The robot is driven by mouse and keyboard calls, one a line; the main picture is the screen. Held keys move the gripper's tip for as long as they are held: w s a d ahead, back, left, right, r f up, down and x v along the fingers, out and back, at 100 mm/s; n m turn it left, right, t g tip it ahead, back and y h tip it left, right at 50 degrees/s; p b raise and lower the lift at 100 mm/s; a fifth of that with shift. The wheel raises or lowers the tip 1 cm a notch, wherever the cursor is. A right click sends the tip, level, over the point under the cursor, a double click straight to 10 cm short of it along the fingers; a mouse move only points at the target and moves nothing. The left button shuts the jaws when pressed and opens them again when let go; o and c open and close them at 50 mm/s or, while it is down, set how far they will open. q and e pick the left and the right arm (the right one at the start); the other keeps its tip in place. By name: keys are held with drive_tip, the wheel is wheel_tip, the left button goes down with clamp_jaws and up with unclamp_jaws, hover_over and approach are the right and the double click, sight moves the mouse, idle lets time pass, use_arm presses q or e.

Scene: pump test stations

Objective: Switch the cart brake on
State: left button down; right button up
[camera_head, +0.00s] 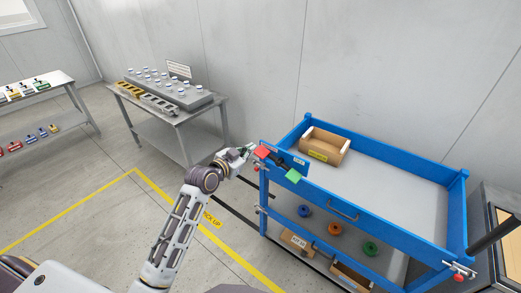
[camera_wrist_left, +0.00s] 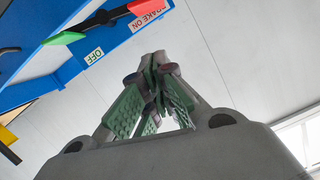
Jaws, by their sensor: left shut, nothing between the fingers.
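The blue cart (camera_head: 400,232) stands at the right. On its left end is the brake lever (camera_head: 278,163), a dark bar with a red end and a green end. My left gripper (camera_head: 249,149) is shut and empty, close to the lever's red end in the head view. In the left wrist view its closed fingertips (camera_wrist_left: 154,68) appear apart from the lever.
The cart's top holds a cardboard box (camera_head: 325,145); its lower shelf has several coloured rings and boxes. A grey table (camera_head: 186,118) with a rack stands behind left, and another table (camera_head: 38,105) further left. The floor between, with yellow lines, is clear.

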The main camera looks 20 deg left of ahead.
use_arm(q)
drive_tip(key=p, duration=0.2)
hover_over(261, 155)
drive_tip(key=s, duration=0.1)
drive_tip(key=shift+d+f, duration=0.25)
drive_tip(key=shift+f, duration=0.3)
drive_tip(key=shift+d+f, duration=0.2)
drive_tip(key=shift+f, duration=0.35)
drive_tip(key=shift+w+f, duration=0.2)
drive_tip(key=shift+f, duration=0.05)
drive_tip(key=shift+w+a+f+p, duration=0.1)
drive_tip(key=shift+a+f+p, duration=0.15)
drive_tip(key=shift+f, duration=0.65)
drive_tip(key=shift+a+f+p, duration=0.1)
drive_tip(key=shift+a+f, duration=0.15)
drive_tip(key=shift+f, duration=0.65)
use_arm(e)
drive_tip(key=shift+w+r, duration=0.1)
drive_tip(key=shift+r, duration=1.2)
use_arm(q)
drive_tip(key=shift+w, duration=0.1)
use_arm(e)
drive_tip(key=shift+f, duration=0.15)
